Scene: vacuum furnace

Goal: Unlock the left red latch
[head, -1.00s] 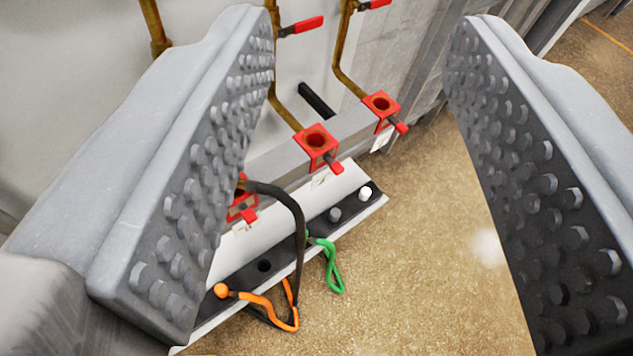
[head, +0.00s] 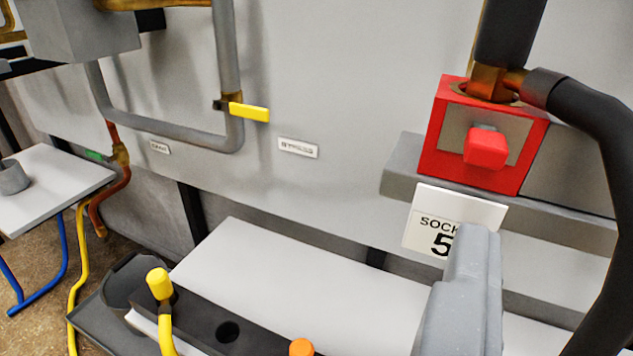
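A red square socket block (head: 447,128) is mounted on a grey ledge at the upper right. A red latch knob (head: 486,148) sticks out of its front face. A black cable plug (head: 508,35) with a brass-coloured end stands in the top of the block, and a thick black cable (head: 610,150) curves down to the right. Only this red latch is in view. A grey part of my gripper (head: 462,295) shows at the lower right, below the block and apart from the latch. It partly covers the label; whether one or both fingers show is unclear.
A white label (head: 430,215) reading "SOCK… 5" hangs under the block. A white shelf (head: 270,265) with a dark strip holds a yellow plug (head: 159,284) and an orange one (head: 301,347). A yellow-handled valve (head: 248,111) is on the wall. A small table (head: 60,185) stands left.

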